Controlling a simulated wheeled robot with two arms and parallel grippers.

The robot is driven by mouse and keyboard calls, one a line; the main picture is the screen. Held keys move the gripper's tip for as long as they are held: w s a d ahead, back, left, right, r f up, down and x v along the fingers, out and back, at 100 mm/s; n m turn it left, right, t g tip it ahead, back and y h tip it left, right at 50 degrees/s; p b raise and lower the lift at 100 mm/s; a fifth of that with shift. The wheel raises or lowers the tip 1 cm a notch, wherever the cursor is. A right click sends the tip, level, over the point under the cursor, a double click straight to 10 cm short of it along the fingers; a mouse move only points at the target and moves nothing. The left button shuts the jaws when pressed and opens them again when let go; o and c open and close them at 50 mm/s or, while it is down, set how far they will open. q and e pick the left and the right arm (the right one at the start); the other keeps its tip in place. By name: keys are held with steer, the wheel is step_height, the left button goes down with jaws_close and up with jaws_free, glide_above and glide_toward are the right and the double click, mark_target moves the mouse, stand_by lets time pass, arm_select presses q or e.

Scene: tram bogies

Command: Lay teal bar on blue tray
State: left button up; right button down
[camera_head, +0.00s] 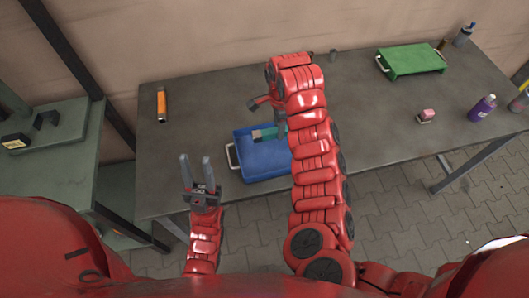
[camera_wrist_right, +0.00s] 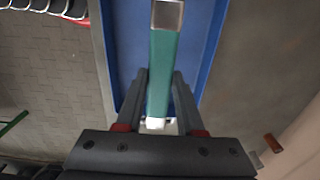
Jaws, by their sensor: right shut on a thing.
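The teal bar (camera_wrist_right: 163,75) is held between the fingers of my right gripper (camera_wrist_right: 160,95) in the right wrist view, with a metallic end at the top. In the head view the teal bar (camera_head: 268,132) shows over the blue tray (camera_head: 262,163), partly hidden by my right arm. The blue tray also lies behind the bar in the right wrist view (camera_wrist_right: 205,35). I cannot tell whether the bar touches the tray.
A green tray (camera_head: 412,61) stands at the back right of the dark table (camera_head: 370,120). An orange object (camera_head: 161,105) lies at the left. A pink block (camera_head: 427,115) and purple bottle (camera_head: 482,108) stand at the right. The table between the trays is mostly clear.

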glide_above(277, 151)
step_height(277, 151, down, 5)
steer(key=shift+w+d+r+b, duration=0.1)
steer(key=shift+d+b, duration=0.05)
steer(key=shift+b, duration=0.25)
steer(key=shift+f+p, duration=0.3)
steer(key=shift+p, duration=0.05)
steer(key=shift+f, duration=0.65)
step_height(277, 151, down, 3)
steer(key=shift+r+p, duration=0.1)
steer(key=shift+p, duration=0.6)
steer(key=shift+f, duration=0.25)
steer(key=c, duration=0.5)
jaws_free()
steer(key=shift+r, duration=0.1)
